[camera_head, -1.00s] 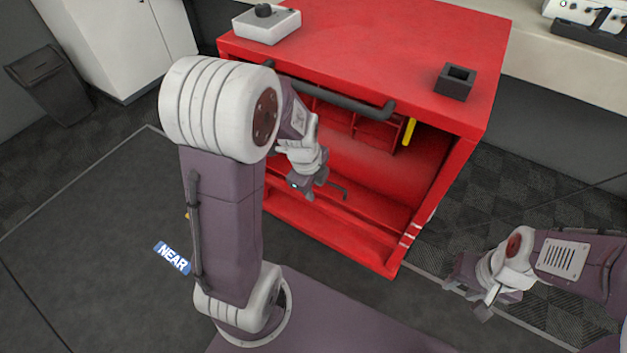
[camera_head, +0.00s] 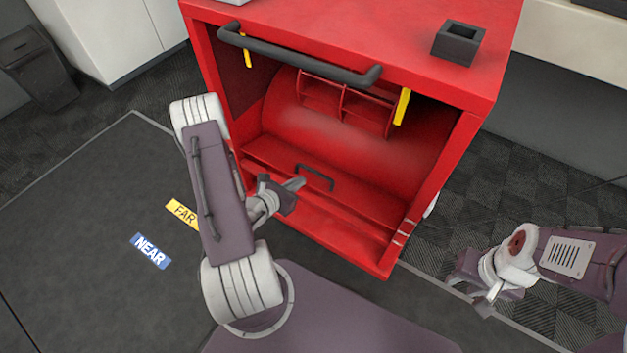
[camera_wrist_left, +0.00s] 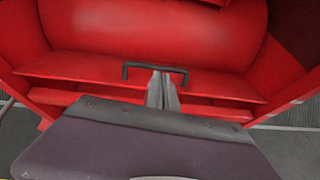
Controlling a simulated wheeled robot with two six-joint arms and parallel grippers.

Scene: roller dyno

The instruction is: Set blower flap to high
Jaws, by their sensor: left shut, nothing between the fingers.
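The flap (camera_head: 345,212) is a red panel across the lower part of the open red blower housing (camera_head: 450,180), with a dark bar handle (camera_head: 316,176). The flap also shows in the left wrist view (camera_wrist_left: 215,82), with its handle (camera_wrist_left: 140,65). White marks (camera_head: 402,236) are on the housing's right side post. In the left wrist view the fingers (camera_wrist_left: 163,82) overlap the handle's middle; contact cannot be told. My right gripper (camera_head: 470,294) hangs at the right, away from the housing.
A thick dark bar (camera_head: 300,55) crosses the housing's upper front. Yellow tabs (camera_head: 402,106) hang inside the opening. A black square holder (camera_head: 458,42) stands on top. NEAR (camera_head: 151,251) and FAR (camera_head: 182,213) labels lie on the floor mat at left.

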